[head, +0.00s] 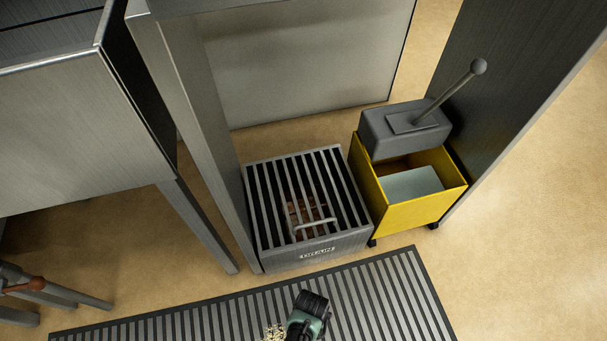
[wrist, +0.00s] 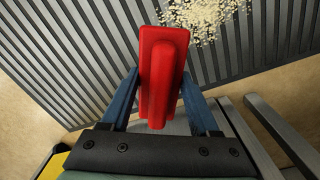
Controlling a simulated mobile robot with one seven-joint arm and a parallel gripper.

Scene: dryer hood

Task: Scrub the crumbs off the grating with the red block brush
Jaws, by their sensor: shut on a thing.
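The grating (head: 376,290) is a long dark slatted panel along the floor at the bottom of the head view; it also shows in the wrist view (wrist: 92,45). Pale crumbs (wrist: 205,12) lie in a heap on its slats, at the top of the wrist view. They also show at the bottom edge of the head view (head: 272,334), beside my arm. My gripper (wrist: 162,98) is shut on the red block brush (wrist: 163,60), with one blue finger on each side. The brush is close to the crumbs in the wrist view; whether it touches the grating, I cannot tell. Its underside is hidden.
A slatted box marked DRAIN (head: 317,253) stands behind the grating, with a brownish thing inside. A yellow wheeled bucket (head: 405,214) with a grey wringer (head: 377,132) and lever stands to its right. Metal legs (head: 202,226) rise at left. Floor at right is clear.

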